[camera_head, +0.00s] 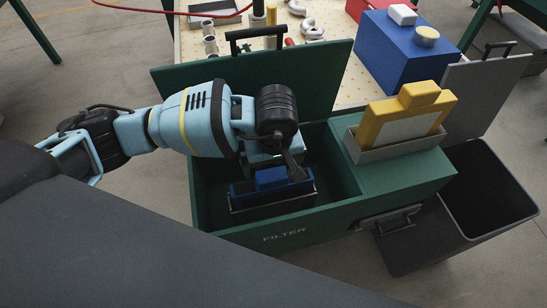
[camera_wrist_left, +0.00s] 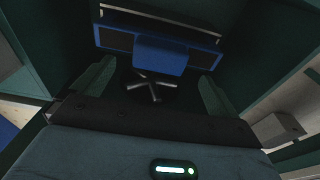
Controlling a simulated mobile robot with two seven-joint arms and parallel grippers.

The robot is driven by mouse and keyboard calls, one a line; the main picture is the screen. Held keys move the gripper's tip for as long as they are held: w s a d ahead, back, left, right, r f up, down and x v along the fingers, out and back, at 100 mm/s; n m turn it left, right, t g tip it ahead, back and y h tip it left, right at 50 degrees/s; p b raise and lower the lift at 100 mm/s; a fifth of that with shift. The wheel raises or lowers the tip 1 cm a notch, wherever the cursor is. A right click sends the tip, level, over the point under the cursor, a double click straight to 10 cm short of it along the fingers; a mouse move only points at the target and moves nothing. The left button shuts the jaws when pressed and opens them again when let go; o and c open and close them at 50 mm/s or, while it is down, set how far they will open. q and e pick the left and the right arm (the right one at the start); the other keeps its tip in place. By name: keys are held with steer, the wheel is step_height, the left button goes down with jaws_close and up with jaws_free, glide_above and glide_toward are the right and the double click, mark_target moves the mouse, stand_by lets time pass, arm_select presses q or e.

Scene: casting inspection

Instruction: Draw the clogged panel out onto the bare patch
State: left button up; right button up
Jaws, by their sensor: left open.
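A blue panel (camera_head: 271,179) with a raised grip block stands in a slot inside the open green housing (camera_head: 285,236) marked FILTER. In the left wrist view the panel's grip block (camera_wrist_left: 160,55) is ahead of the fingertips, centred in the gap. My left gripper (camera_head: 277,162) reaches down into the housing over the panel; its fingers (camera_wrist_left: 157,76) are spread with nothing between them. The wrist hides part of the housing's inside. A yellow panel (camera_head: 424,100) with a pale face stands in a shallow holder on the housing's right-hand top. My right gripper is out of view.
The housing's lid (camera_head: 318,75) stands open behind my wrist. A dark open bin (camera_head: 485,190) stands at the right. A blue box (camera_head: 400,55) and small castings (camera_head: 310,27) lie on the table behind. The housing top in front of the yellow panel (camera_head: 425,170) is bare.

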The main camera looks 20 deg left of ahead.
mark_target(272, 174)
arm_select(q)
steer(key=shift+w+a+f, duration=0.1)
steer(key=shift+w+f, duration=0.1)
steer(key=shift+f, duration=1.35)
steer(key=shift+w+a+f, duration=0.1)
steer(key=shift+w+f, duration=0.05)
steer(key=shift+f, duration=1.35)
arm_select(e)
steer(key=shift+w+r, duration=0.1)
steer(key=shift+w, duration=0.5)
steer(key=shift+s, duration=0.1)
arm_select(q)
steer(key=c, duration=1.2)
steer(key=o, duration=0.4)
steer(key=c, duration=0.4)
steer(key=shift+o, duration=0.2)
steer(key=shift+r+p, duration=2.25)
steer(key=shift+r, duration=2.85)
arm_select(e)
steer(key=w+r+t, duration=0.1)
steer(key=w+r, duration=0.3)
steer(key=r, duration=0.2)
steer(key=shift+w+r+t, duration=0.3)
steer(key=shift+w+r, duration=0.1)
arm_select(q)
steer(key=shift+r, duration=0.1)
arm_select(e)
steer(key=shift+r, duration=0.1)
